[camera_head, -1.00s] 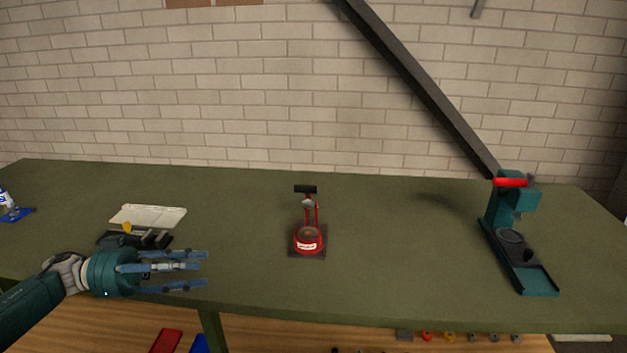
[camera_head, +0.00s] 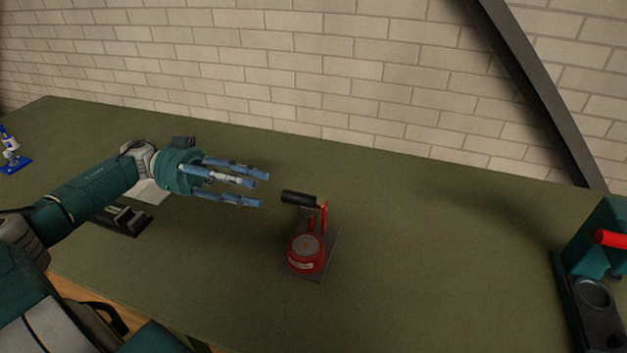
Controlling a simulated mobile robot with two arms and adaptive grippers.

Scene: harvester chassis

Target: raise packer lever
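A red device (camera_head: 306,254) with a round body on a dark square base stands in the middle of the green table. Its black handle (camera_head: 300,198) sits at the top of a red arm behind the body. A teal press (camera_head: 608,235) with a red lever (camera_head: 611,239) stands at the right, cut off by the picture edge. I cannot tell for sure which of the two is the packer. My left gripper (camera_head: 263,189) is open and empty, its fingers pointing right, just left of the black handle with a small gap. My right gripper is not in view.
A black tool (camera_head: 122,219) and a pale flat item (camera_head: 150,191) lie at the left, partly behind my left arm. A blue-based item (camera_head: 14,163) stands at the far left. The table (camera_head: 430,250) is clear between the red device and the press.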

